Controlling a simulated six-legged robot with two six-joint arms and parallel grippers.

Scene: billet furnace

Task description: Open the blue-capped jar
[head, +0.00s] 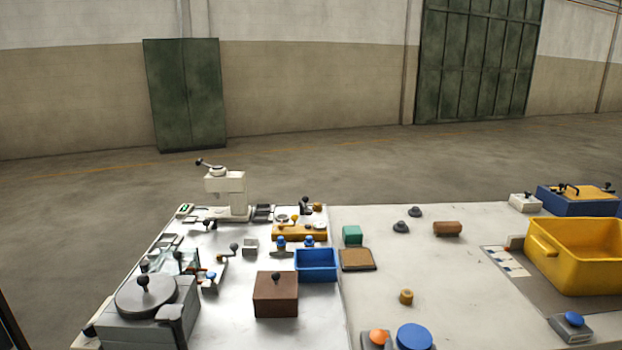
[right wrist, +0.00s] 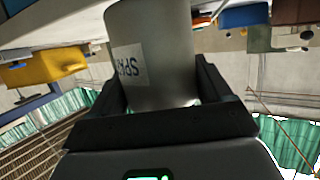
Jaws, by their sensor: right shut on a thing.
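A round blue cap (head: 414,337) shows at the bottom edge of the head view, and what is under it is cut off. In the right wrist view my right gripper (right wrist: 157,76) is shut on a grey cylindrical jar (right wrist: 165,45), with a finger on each side. A white label with dark, upside-down letters is on its side. No cap shows on this jar in the wrist view, and I cannot tell whether it is the one under the blue cap. My left gripper is in neither view.
An orange-topped button box (head: 377,338) stands left of the blue cap, and a brass ring (head: 406,297) lies behind it. A yellow bin (head: 580,258) is at right. A blue bin (head: 317,264) and brown box (head: 275,295) are at left. The table is clear around the ring.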

